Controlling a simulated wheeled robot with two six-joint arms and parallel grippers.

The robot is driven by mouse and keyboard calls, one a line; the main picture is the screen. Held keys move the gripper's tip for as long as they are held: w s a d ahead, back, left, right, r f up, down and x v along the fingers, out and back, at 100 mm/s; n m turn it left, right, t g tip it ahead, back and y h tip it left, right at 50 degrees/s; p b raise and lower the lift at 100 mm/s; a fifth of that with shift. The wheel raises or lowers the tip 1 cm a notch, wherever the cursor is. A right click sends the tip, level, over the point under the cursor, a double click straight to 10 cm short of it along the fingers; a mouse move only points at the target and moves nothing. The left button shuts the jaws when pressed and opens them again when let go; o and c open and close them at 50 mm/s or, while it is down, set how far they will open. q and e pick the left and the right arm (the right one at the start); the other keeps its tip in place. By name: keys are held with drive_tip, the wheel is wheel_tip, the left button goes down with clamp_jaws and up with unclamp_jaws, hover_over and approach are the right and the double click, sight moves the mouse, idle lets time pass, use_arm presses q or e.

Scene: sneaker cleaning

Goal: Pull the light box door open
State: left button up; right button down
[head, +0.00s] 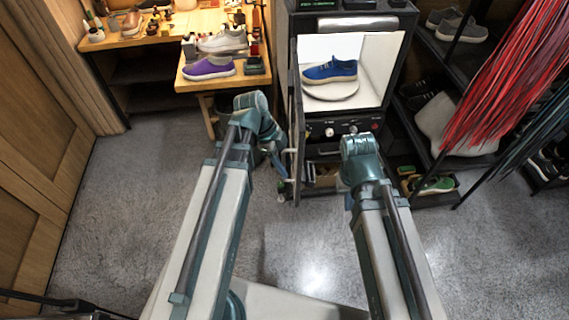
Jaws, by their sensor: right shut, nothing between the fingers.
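The light box (391,70) stands at the back centre, with a white lit inside. A blue sneaker (330,70) rests on a round white turntable (333,91) in it. The dark door (297,120) is swung out toward me on the left side, seen nearly edge-on, and the front is open. My left gripper (281,168) is at the door's outer left side, near its lower front edge. Its fingers are small and partly hidden, so I cannot tell whether they touch the door. My right arm reaches to the front right of the box; its gripper is hidden behind its own wrist.
A wooden bench (215,84) at the left holds a purple sneaker (208,67) and a pale sneaker (223,41). Dark shelves with shoes and hanging red laces (500,80) stand at the right. Grey floor (130,190) is clear at the left.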

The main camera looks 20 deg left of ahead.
use_arm(q)
drive_tip(key=shift+r, duration=0.1)
drive_tip(key=p+v, duration=1.2)
drive_tip(key=v, duration=0.1)
drive_tip(key=shift+a+r+p, duration=0.2)
drive_tip(key=shift+r+p, duration=0.05)
drive_tip(key=shift+p, duration=0.15)
